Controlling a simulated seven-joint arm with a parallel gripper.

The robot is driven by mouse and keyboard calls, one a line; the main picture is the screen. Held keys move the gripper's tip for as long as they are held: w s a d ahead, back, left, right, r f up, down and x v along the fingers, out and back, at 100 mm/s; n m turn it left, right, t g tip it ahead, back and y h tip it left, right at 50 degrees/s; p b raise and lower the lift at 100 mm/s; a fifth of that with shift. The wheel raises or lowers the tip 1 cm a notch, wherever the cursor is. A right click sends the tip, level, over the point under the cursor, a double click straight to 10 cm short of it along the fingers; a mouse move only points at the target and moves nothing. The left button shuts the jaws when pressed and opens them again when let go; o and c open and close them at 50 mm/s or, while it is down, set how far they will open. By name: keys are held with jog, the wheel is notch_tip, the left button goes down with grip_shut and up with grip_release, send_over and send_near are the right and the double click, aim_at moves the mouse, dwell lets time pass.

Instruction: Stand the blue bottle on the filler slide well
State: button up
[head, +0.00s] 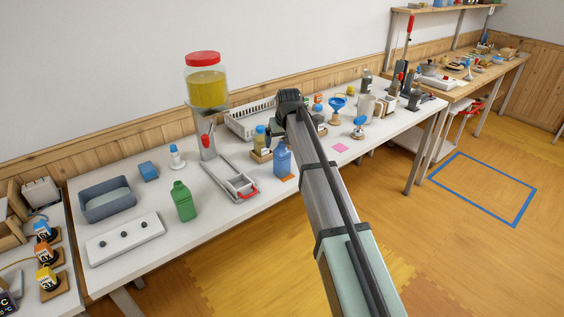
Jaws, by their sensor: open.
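The blue bottle (282,160) stands upright near the front edge of the white table, on or just behind an orange patch (290,177). The filler is a clear jar of yellow liquid (207,90) with a red lid, on a grey stand with a red-handled tap (206,141). Its metal slide (222,167) runs forward from the stand to a red handle (248,192). No bottle stands on the slide. My gripper (270,138) is open, above and just behind the blue bottle. The arm hides part of it, and I cannot tell whether it touches the bottle.
A green bottle (184,201) stands left of the slide. A grey bin (107,203), blue block (148,171) and white dropper bottle (177,158) are farther left. Behind my gripper are a white rack (244,122) and small jars. A pink square (340,148) lies to the right.

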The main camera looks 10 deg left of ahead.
aim_at(281, 146)
jog(key=shift+w+x, duration=0.15)
jog(key=shift+x, duration=1.15)
jog(key=shift+w+x, duration=0.15)
jog(key=shift+x, duration=1.1)
jog(key=shift+r, duration=0.1)
jog(key=shift+c, duration=0.3)
